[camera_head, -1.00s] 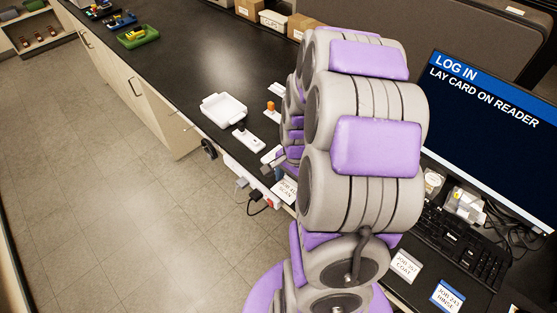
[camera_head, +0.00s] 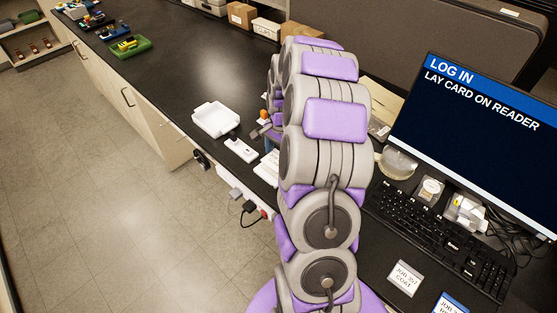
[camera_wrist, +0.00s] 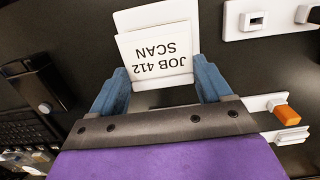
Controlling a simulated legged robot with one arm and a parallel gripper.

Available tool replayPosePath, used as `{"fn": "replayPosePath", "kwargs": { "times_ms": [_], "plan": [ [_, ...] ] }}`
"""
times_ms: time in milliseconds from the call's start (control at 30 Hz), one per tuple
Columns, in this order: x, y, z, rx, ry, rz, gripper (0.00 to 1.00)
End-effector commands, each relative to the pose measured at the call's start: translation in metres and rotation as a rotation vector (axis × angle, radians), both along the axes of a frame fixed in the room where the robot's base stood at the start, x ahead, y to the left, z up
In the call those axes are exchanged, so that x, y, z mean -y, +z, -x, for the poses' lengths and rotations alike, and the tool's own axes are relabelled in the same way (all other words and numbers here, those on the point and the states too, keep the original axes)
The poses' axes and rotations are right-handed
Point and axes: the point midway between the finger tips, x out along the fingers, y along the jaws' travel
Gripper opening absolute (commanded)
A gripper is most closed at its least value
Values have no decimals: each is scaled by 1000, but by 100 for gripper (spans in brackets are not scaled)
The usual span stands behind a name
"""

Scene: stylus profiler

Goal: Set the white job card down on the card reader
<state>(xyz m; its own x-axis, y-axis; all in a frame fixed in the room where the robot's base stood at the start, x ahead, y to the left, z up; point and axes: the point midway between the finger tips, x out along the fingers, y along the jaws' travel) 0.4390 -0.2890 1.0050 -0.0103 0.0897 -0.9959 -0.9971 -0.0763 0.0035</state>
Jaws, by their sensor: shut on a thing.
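The white job card (camera_wrist: 160,60), printed "JOB 412 SCAN" and upside down in the wrist view, is between the blue fingers of my gripper (camera_wrist: 161,78). The fingers are shut on its sides. I cannot tell whether the card touches the plate. In the head view my arm hides the card and most of my gripper.
A white tray (camera_head: 217,119) stands on the dark bench.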

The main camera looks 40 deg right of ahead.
Motion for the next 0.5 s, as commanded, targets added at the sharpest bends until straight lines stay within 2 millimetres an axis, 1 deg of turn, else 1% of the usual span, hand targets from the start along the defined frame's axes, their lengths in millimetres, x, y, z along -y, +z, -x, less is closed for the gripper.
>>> {"fn": "replayPosePath", "kwargs": {
  "times_ms": [167, 400, 500],
  "plan": [
    [-2, -3, -4, -1, 2, 3, 24],
    [-1, -35, -4, -1, 2, 2, 24],
    [2, -37, -4, -1, 2, 1, 24]
  ]
}}
